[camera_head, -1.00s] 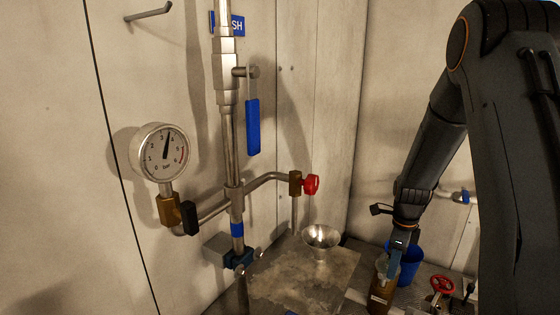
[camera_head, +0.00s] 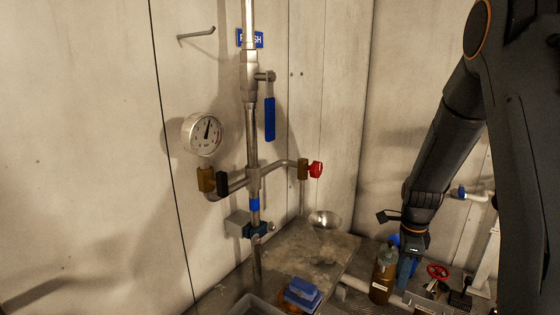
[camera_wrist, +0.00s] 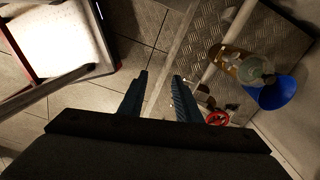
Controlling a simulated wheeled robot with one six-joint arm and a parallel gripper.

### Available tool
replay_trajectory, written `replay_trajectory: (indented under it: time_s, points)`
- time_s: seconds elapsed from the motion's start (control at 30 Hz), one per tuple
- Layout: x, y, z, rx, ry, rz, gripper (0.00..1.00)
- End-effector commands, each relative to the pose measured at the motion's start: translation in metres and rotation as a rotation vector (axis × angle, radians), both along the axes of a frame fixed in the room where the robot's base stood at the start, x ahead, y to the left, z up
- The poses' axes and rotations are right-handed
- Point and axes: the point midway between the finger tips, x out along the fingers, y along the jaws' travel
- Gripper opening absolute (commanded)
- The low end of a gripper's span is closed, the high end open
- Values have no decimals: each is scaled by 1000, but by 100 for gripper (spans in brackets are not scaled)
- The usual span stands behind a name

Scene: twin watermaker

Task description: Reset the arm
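My arm hangs down at the right of the head view, with my gripper (camera_head: 406,272) low beside a brown bottle (camera_head: 383,274). In the wrist view my gripper (camera_wrist: 158,95) has its two blue fingers apart, with nothing between them but the floor and a platform edge beyond. The brown bottle (camera_wrist: 228,62) lies off to the right of the fingers there, apart from them.
A blue cup (camera_wrist: 277,92) and a red valve wheel (camera_wrist: 216,118) are right of my fingers in the wrist view. The head view shows a pressure gauge (camera_head: 202,134), a blue-handled valve (camera_head: 270,119), a red knob (camera_head: 316,169), a metal funnel (camera_head: 325,219) and a blue object (camera_head: 302,292).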

Motion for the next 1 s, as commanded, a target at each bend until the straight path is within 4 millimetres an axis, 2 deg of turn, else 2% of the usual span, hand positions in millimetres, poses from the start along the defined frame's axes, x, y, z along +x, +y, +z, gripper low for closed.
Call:
replay_trajectory:
  time_s: [0.27,0.37,0.47,0.6,0.8,0.9,1.0]
  points:
    - [-29,37,35,0,-2,342,31]
    - [-47,55,52,-1,-3,526,31]
    - [-73,77,72,-1,-4,769,31]
    - [-119,108,97,-1,-6,1157,31]
    - [-180,137,118,0,-5,1639,31]
    - [-201,145,123,0,-5,1799,31]
    - [-213,149,125,1,-6,1892,31]
